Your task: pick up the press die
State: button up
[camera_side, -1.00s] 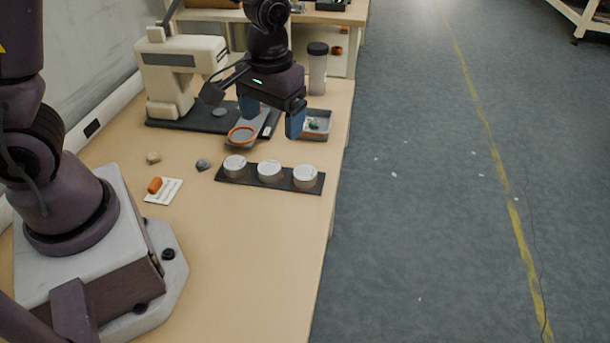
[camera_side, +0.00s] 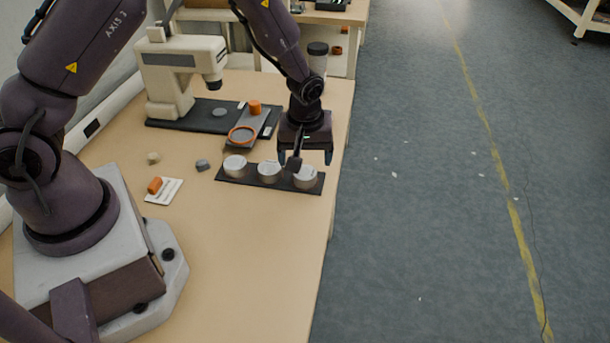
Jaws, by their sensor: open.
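An orange cylinder (camera_side: 254,107), perhaps the press die, stands upright on a grey plate (camera_side: 264,124) beside the beige press-like machine (camera_side: 182,76). I cannot be sure that it is the die. An orange ring (camera_side: 241,135) lies at the plate's near end. My gripper (camera_side: 305,157) is open and points down, to the right of and nearer than the orange cylinder. It is above or just behind the rightmost white tin (camera_side: 305,178) on the black strip. I see nothing held in it.
Two other white tins (camera_side: 235,166) (camera_side: 269,171) stand on the black strip (camera_side: 252,181). A card (camera_side: 170,193) with an orange piece (camera_side: 155,185) and two small stones (camera_side: 153,158) (camera_side: 202,165) lie left. A tall dark-lidded container (camera_side: 317,58) stands behind my arm. Open table lies in front.

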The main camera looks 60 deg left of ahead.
aim_at(305, 172)
jog(key=f, duration=0.3)
jog(key=a+f, duration=0.1)
jog(key=f, duration=0.1)
jog(key=shift+w+f, duration=0.25)
jog(key=shift+w, duration=0.05)
jog(key=shift+c, duration=0.2)
jog(key=c, duration=1.2)
jog(key=shift+o, duration=0.2)
jog(key=shift+r, duration=0.1)
